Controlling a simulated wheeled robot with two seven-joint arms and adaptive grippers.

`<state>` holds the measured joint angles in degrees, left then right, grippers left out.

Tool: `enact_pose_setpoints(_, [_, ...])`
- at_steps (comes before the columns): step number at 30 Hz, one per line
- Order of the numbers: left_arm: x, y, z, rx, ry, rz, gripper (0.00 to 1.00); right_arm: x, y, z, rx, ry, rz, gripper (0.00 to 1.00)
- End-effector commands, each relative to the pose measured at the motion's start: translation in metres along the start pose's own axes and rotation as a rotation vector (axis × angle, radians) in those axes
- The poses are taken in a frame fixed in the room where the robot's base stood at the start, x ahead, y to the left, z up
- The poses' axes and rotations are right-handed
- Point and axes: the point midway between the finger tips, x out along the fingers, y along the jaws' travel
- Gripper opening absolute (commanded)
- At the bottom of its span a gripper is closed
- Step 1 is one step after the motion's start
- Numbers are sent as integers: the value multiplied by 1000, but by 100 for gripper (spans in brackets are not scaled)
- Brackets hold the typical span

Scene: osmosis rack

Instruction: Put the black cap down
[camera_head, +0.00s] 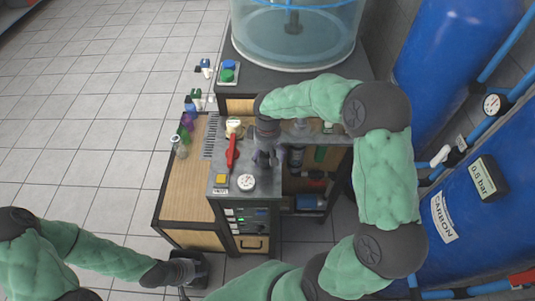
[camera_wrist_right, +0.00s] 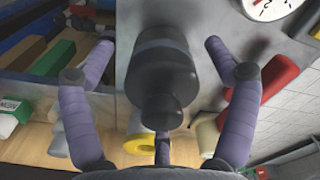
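The black cap (camera_wrist_right: 160,75), a dark stepped round piece with a narrower knob, shows in the middle of the right wrist view. My right gripper (camera_wrist_right: 160,60) has its purple fingers spread on both sides of it, with a visible gap on each side. In the head view my right gripper (camera_head: 266,157) is over the grey top of the rack unit (camera_head: 217,172), and the cap cannot be made out there. My left gripper (camera_head: 190,272) is low at the bottom of the head view, and its fingers are too dark to read.
A red valve handle (camera_head: 232,153) and a pressure gauge (camera_head: 246,182) are close left of my right gripper. Small bottles (camera_head: 180,146) stand on the wooden side shelf (camera_head: 183,200). Blue tanks (camera_head: 485,195) stand at right; a clear tank (camera_head: 295,45) is behind.

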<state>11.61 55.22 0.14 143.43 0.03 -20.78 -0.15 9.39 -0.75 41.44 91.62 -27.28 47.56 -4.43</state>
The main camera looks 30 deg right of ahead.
Motion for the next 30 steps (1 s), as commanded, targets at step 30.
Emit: enact_pose_setpoints(30, [-23, 8, 1, 0, 0, 0, 40, -117, 0, 0, 0, 2, 1, 88])
